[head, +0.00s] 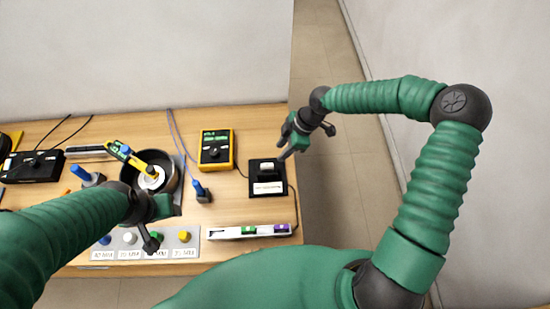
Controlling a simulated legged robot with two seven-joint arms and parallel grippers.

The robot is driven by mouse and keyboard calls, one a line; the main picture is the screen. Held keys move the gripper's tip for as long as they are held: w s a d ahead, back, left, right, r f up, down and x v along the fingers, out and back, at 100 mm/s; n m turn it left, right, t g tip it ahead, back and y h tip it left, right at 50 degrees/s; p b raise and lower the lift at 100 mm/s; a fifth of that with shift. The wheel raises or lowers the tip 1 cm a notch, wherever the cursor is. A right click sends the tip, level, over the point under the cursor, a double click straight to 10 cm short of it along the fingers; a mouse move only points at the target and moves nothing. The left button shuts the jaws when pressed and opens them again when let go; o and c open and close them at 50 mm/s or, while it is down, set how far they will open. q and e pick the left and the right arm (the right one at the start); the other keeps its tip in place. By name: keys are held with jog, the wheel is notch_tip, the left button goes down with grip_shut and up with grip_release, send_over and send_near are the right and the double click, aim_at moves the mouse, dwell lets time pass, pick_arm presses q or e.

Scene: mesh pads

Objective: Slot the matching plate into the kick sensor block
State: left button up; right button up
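A black block (281,186) with a white label and a pale raised piece on top stands at the table's right edge. It may be the kick sensor block, but its lettering is too small to read. A white tray (222,233) in front of it holds a green piece (249,230) and a purple piece (282,228), perhaps plates. I cannot tell which one matches. My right gripper (306,143) is beside and above the black block's far right corner, fingers apart and empty. My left gripper (155,226) is over the button panel, its fingers partly hidden.
A yellow meter (215,150) stands behind, with a small blue-topped plug (202,192) in front of it. A dark round bowl (174,168) is behind my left gripper. A panel (187,240) with coloured knobs lies at the front. Bare wood shows between the plug and the black block.

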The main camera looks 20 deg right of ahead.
jog(key=s+d+r+m+t+h, duration=0.1)
jog(key=s+d+r+m+h, duration=0.1)
jog(key=s+r+m, duration=0.45)
jog(key=s+d+r+m+t+h, duration=0.15)
jog(key=s+r+m, duration=0.25)
jog(key=s+m, duration=0.55)
pick_arm(q)
jog(key=s+b+x, duration=0.2)
jog(key=b+x, duration=0.6)
jog(key=shift+f+b, duration=0.3)
jog(key=shift+f, duration=0.15)
pick_arm(e)
notch_tip(320, 180, down, 9)
jog(key=shift+d+f+g+h, duration=0.2)
jog(key=shift+d+g+h, duration=0.1)
jog(key=shift+g+h, duration=0.15)
